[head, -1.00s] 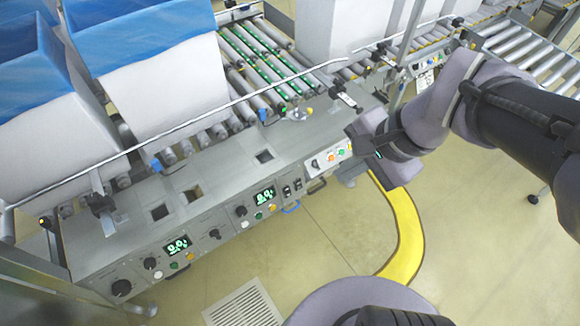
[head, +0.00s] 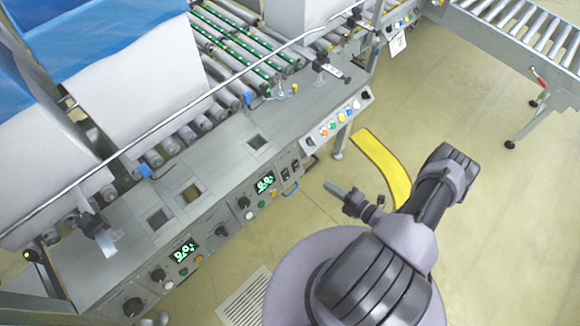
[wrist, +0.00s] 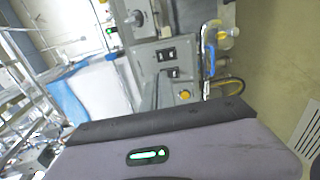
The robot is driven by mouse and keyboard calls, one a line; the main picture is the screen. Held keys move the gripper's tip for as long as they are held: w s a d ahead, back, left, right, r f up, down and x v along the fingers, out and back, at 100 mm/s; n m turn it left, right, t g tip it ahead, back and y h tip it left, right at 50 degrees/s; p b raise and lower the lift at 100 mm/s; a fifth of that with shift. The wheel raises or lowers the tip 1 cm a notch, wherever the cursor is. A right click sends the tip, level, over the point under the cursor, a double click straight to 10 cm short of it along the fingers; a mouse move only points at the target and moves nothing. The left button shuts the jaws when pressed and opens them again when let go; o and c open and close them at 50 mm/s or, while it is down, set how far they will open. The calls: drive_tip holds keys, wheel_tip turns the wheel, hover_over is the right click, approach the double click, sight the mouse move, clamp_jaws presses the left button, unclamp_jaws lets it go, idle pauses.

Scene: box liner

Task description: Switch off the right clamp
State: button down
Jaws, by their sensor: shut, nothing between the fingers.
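The machine's control panel (head: 215,235) runs along the front edge in the head view, with displays, knobs, coloured buttons and a pair of small black rocker switches (head: 290,168). The pair also shows in the wrist view, as an upper switch (wrist: 165,55) and a lower switch (wrist: 172,73). Which one serves the right clamp is too small to read. My gripper (head: 329,186) is shut and empty, pointing left toward the panel, in front of the switches and apart from them. In the wrist view my fingers (wrist: 153,84) reach up close below the switches.
A blue handle (head: 290,188) sticks out below the switches; it also shows in the wrist view (wrist: 211,60). A row of coloured buttons (head: 335,122) lies to the right. A yellow curved floor marking (head: 383,165) and open floor lie beyond my arm.

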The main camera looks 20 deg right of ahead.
sight(296, 165)
drive_tip(key=shift+s+f, duration=0.15)
drive_tip(key=shift+f, duration=0.1)
drive_tip(key=b+x, duration=0.4)
drive_tip(key=x, duration=0.9)
drive_tip(key=shift+w+f, duration=0.15)
drive_tip(key=shift+w, duration=0.2)
drive_tip(key=shift+w+a, duration=0.1)
drive_tip(key=shift+w, duration=0.1)
drive_tip(key=shift+s, duration=0.1)
